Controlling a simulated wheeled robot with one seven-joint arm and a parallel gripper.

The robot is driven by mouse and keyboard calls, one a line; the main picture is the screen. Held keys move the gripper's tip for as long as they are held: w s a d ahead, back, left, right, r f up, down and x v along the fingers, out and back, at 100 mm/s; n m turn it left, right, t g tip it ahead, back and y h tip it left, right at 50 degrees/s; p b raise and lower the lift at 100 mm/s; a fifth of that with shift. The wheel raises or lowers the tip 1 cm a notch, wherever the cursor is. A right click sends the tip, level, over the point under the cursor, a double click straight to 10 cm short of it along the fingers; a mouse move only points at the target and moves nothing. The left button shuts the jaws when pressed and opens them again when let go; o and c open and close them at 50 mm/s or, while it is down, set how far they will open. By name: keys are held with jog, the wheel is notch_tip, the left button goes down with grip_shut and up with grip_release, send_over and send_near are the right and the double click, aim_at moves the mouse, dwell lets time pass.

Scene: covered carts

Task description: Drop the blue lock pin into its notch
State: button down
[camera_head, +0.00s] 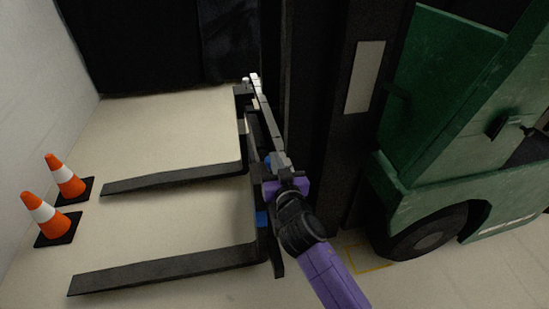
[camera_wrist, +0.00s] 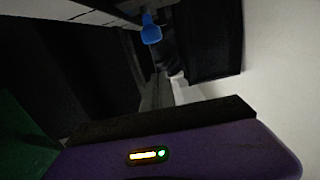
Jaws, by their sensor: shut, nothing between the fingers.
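A small blue lock pin (camera_wrist: 151,30) shows in the upper middle of the wrist view, ahead of my gripper and apart from it. In the head view, a blue piece (camera_head: 267,161) shows at the fork carriage just beyond my gripper, and another (camera_head: 262,219) shows lower, by the near fork. I cannot tell which of these is the pin in the wrist view. My gripper (camera_head: 287,184) is shut and empty at the carriage's upper bar (camera_head: 264,112). My arm hides part of the carriage. I cannot make out whether the pin sits in a notch.
The green forklift (camera_head: 435,105) and its dark mast (camera_head: 345,130) stand right of my arm. A far fork (camera_head: 175,178) and a near fork (camera_head: 165,269) reach left over pale floor. Two traffic cones (camera_head: 65,178) (camera_head: 43,213) stand at the left wall.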

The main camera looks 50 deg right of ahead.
jog(key=v, duration=0.7)
jog(key=shift+s+b, duration=0.15)
jog(key=shift+b, duration=0.15)
jog(key=s+a+n+t+y, duration=0.4)
jog(key=s+a+n+y, duration=0.35)
jog(key=a, duration=0.45)
jog(key=s+a+g+y, duration=0.15)
jog(key=s+a, duration=0.25)
jog(key=s, duration=0.7)
jog(key=s+a+g+y, duration=0.1)
jog(key=s+a+g, duration=0.15)
jog(key=s, duration=0.95)
notch_tip(320, 180, up, 19)
jog(key=p, duration=1.9)
jog(key=shift+a, duration=0.3)
jog(key=shift+w+m, duration=0.15)
jog(key=shift+m, duration=0.1)
